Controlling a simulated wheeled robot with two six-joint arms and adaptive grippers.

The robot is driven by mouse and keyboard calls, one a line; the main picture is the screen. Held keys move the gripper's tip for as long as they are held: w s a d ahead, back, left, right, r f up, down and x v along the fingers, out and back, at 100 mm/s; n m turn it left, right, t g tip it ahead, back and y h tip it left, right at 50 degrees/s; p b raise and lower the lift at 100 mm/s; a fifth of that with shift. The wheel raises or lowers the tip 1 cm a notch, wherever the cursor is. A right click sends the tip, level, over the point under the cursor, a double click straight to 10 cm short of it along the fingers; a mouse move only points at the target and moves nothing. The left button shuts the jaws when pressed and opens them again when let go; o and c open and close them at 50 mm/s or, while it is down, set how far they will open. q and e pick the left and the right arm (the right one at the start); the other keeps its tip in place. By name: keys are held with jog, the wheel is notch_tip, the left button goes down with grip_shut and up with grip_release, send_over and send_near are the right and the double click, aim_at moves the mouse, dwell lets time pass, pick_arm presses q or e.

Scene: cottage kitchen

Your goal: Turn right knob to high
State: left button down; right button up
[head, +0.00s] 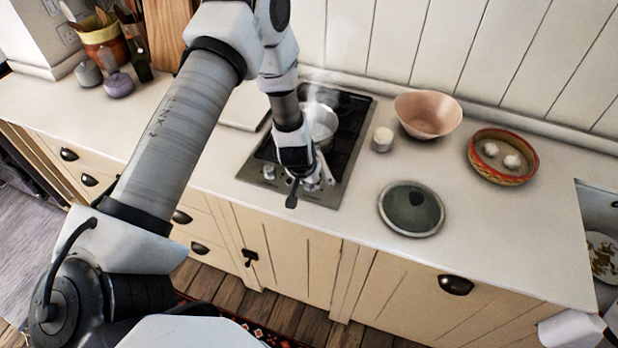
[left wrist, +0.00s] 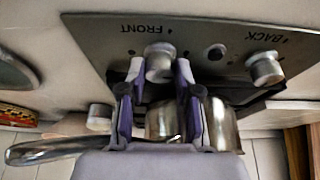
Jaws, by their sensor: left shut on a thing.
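The hob (head: 350,150) has two silver knobs on its front panel. In the left wrist view, which looks upside down, the right knob (left wrist: 160,62), labelled FRONT, sits between the fingers of my left gripper (left wrist: 158,75). The gripper is shut on this knob. The left knob (left wrist: 265,68), labelled BACK, stands free; it also shows in the head view (head: 268,172). My right gripper is out of view.
A steaming metal saucepan (head: 322,122) stands on the hob behind my left gripper; its handle (left wrist: 60,149) shows in the left wrist view. To the right are a white candle (head: 382,139), a pink bowl (head: 428,115), a dark round plate (head: 411,209) and a patterned bowl (head: 517,173).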

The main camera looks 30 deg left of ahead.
pick_arm(q)
jog(key=c, duration=0.8)
grip_release()
